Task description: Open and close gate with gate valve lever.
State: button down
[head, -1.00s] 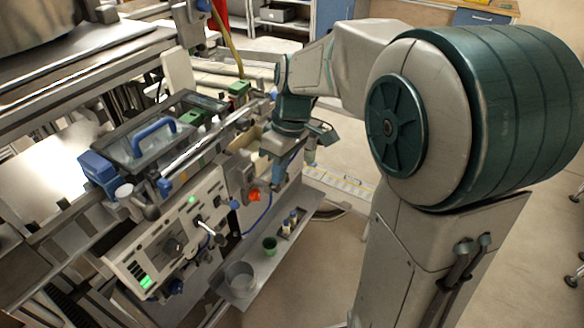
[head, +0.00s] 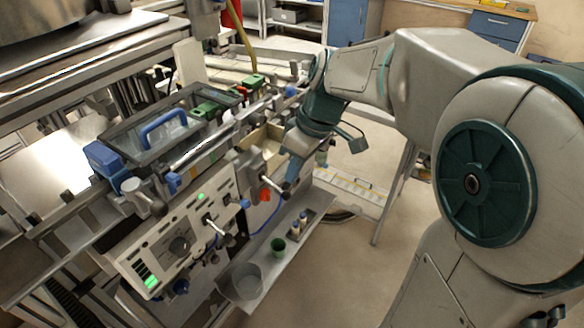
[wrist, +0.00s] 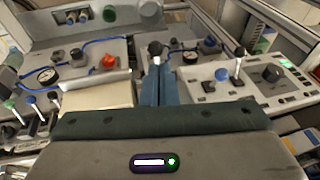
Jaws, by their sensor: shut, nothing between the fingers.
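A lever with a black ball knob (wrist: 155,48) stands just beyond my fingertips in the wrist view, in line with them. In the head view its knob end (head: 286,187) shows close to my fingers, beside the orange knob (head: 264,194). My gripper (wrist: 157,70) is shut and empty, its two blue fingers together; it also shows in the head view (head: 290,172). I cannot tell whether the fingers touch the lever. A second black-knobbed lever (wrist: 239,52) stands on the control panel to the right. The gate itself cannot be made out.
The control panel (head: 160,262) has a dial and a green display.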

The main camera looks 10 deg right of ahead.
jog(key=s+d+r+p, duration=0.2)
jog(key=d+r, duration=0.5)
jog(key=r, duration=0.4)
jog(key=shift+s+r, duration=0.2)
jog(key=shift+r, duration=0.2)
jog(key=s+d+f+m+t+h+p, duration=0.1)
jog(key=s+f+m+t+h+p, duration=0.1)
jog(key=s+f+m, duration=0.8)
jog(key=shift+d+f+t+h, duration=0.3)
jog(key=shift+d+f+h, duration=0.1)
jog(key=shift+f+h, duration=0.4)
jog(key=shift+r, duration=0.1)
dwell(0.9)
